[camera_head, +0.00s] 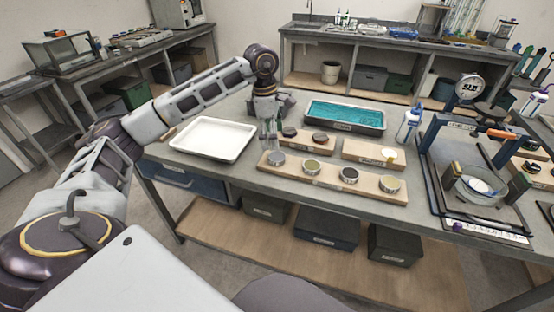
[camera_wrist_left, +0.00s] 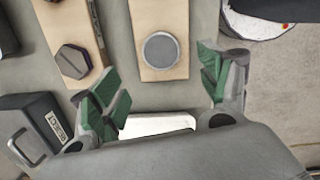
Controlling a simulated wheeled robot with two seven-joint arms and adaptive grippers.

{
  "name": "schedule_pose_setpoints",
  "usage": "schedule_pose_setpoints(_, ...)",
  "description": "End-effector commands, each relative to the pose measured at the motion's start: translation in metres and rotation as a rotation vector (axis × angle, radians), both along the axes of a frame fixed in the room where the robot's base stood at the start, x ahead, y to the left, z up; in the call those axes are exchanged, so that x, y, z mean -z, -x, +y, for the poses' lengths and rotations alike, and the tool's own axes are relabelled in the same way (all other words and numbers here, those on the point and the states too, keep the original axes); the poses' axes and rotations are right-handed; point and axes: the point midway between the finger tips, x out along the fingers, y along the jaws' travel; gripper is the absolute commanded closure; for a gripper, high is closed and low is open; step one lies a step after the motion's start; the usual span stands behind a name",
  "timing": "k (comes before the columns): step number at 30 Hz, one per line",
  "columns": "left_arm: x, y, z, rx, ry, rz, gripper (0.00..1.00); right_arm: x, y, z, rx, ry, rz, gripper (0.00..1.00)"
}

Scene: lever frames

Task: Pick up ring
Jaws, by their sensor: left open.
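No piece is clearly recognisable as a separate ring. A round grey piece with a lighter rim (camera_wrist_left: 160,50) lies on a wooden board (camera_wrist_left: 172,14) in the left wrist view. My left gripper (camera_head: 270,136) hangs over the table at the left end of these boards. In the left wrist view its green-padded fingers (camera_wrist_left: 158,85) are wide apart and empty. My right gripper is out of view.
A white tray (camera_head: 250,150) lies left of the boards. A tray of teal contents (camera_head: 308,115) lies behind them, and a third board (camera_head: 355,155) with a pale disc sits at right. A squeeze bottle (camera_head: 409,125) and a framed apparatus (camera_head: 437,150) stand farther right.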

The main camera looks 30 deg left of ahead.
Motion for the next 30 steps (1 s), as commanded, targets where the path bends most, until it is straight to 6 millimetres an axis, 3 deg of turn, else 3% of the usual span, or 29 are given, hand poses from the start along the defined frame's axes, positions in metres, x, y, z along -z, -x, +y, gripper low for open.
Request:
schedule_pose_setpoints(6, 0.019, -0.001, -0.002, 0.000, 0.001, 0.000, 0.23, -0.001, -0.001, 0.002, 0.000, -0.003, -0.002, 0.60)
schedule_pose_setpoints(22, 0.027, -0.001, -0.004, 0.001, 0.000, 0.001, 0.23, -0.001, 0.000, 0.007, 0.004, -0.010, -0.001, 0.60)
schedule_pose_setpoints(30, 0.053, -0.001, -0.011, 0.002, 0.001, 0.002, 0.23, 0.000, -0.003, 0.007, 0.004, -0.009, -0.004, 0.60)
